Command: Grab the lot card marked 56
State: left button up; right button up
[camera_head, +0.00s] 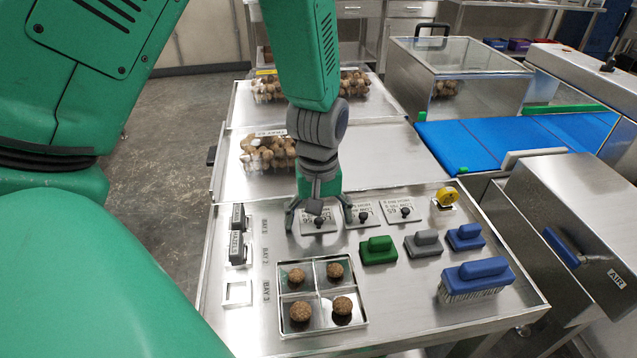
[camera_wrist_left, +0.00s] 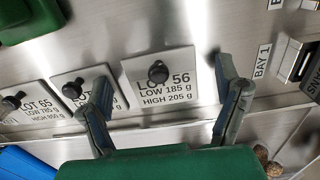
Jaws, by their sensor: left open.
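The lot card marked 56 is a pale plate with a black knob, lying on the steel worktop. In the left wrist view the card (camera_wrist_left: 158,92) reads "LOT 56, LOW 185 g, HIGH 205 g". In the head view the card (camera_head: 316,227) is partly covered by my left gripper (camera_head: 320,215). In the left wrist view my left gripper (camera_wrist_left: 165,102) is open, with one finger on each side of the card and nothing held. I cannot tell its exact height above the card. My right gripper is not in view.
A middle lot card (camera_head: 364,218) and a card marked 65 (camera_head: 402,212) lie to the right. Green (camera_head: 379,251), grey (camera_head: 424,243) and blue (camera_head: 466,237) handled blocks stand nearby. A four-section tray (camera_head: 322,290) holds brown balls. A blue brush (camera_head: 475,277) is at right.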

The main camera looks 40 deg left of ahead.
pick_arm(q)
jog(key=shift+s+d, duration=0.15)
grip_shut()
dwell(0.4)
